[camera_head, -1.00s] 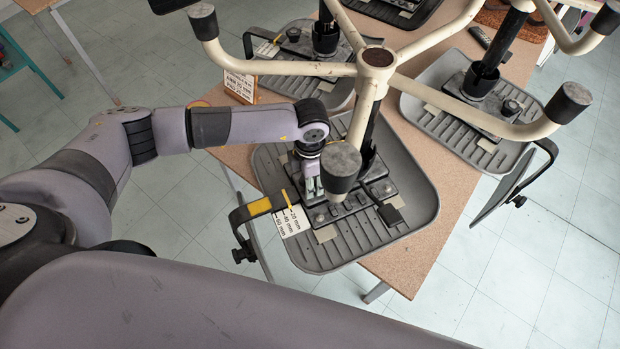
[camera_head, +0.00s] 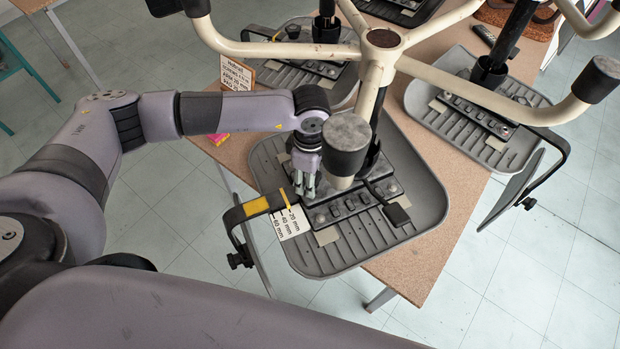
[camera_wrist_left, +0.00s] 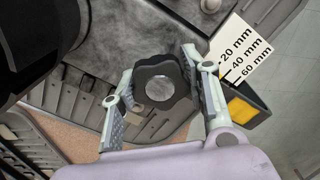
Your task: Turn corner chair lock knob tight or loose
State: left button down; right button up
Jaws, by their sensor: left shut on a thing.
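The nearest chair stands upside down on the table, its dark grey seat (camera_head: 425,190) flat on the top and its cream legs (camera_head: 376,76) in the air. My left gripper (camera_head: 310,188) reaches down to the seat's mounting plate, beside the post and a grey leg foot (camera_head: 346,145). In the left wrist view, a black lobed knob (camera_wrist_left: 160,88) with a grey round centre sits between the two fingers of my left gripper (camera_wrist_left: 158,82). The fingers are shut on it from both sides. The head view hides most of the knob. My right gripper is not in view.
A black bracket with a yellow band (camera_head: 257,206) and a 20/40/60 mm label (camera_head: 290,222) sits at the seat's left edge. More upturned chairs (camera_head: 480,110) stand behind and right. The cream legs and foot hang close to my left gripper. Bare cork-coloured tabletop (camera_head: 415,275) shows in front.

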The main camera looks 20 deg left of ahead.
pick_arm(q)
jog(key=shift+f+m+b, duration=0.25)
jog(key=shift+m+b, duration=0.45)
jog(key=shift+b, duration=0.2)
jog(key=shift+m+b, duration=0.75)
jog(key=shift+m, duration=0.25)
jog(key=m+b, duration=0.3)
jog(key=shift+r+m, duration=0.25)
jog(key=shift+m, duration=0.55)
